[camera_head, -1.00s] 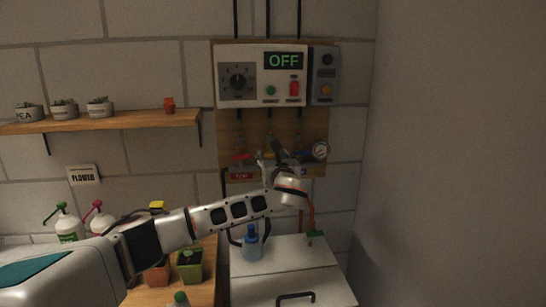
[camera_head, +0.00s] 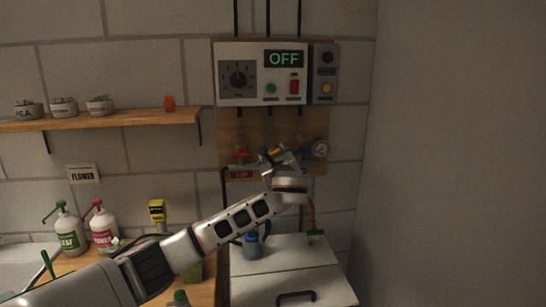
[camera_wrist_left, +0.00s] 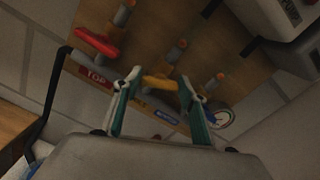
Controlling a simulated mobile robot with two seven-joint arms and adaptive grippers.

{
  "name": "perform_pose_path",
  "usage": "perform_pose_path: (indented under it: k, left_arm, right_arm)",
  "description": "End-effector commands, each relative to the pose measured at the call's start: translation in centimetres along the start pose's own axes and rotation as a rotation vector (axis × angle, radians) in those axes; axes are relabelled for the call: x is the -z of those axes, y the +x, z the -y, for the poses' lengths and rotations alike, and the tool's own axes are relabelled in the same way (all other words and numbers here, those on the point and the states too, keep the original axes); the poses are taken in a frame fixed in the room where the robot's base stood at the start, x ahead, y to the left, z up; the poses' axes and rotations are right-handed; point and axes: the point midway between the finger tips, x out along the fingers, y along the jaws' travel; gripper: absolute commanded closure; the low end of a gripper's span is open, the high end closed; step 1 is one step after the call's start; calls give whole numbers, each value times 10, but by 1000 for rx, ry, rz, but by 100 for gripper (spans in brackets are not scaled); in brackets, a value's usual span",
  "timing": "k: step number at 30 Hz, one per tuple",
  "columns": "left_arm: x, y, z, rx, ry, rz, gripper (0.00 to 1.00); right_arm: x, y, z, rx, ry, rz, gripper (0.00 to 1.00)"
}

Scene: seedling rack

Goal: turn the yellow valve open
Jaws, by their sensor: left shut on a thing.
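The yellow valve (camera_wrist_left: 160,83) shows in the left wrist view as a short yellow handle on a vertical pipe, lying between my fingertips. My left gripper (camera_wrist_left: 158,86) is shut on this handle, one finger at each end. In the head view the yellow valve (camera_head: 271,153) is a small patch of yellow, partly hidden by my left gripper (camera_head: 276,156) on the wooden pipe board. My right gripper is not in view.
A red valve (camera_wrist_left: 97,45) sits left of the yellow one, and a round gauge (camera_wrist_left: 221,118) is to the right. Above is a control box (camera_head: 262,75) reading OFF.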

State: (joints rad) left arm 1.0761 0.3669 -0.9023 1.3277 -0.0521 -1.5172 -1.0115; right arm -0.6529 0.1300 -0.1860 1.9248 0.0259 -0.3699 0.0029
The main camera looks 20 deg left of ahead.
Motion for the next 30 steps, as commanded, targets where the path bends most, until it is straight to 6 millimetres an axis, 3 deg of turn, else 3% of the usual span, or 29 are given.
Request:
perform_pose_path:
  k: [30]
  left_arm:
    - [6, 0, -4, -4, -934, -4, 80]
  right_arm:
    - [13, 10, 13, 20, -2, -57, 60]
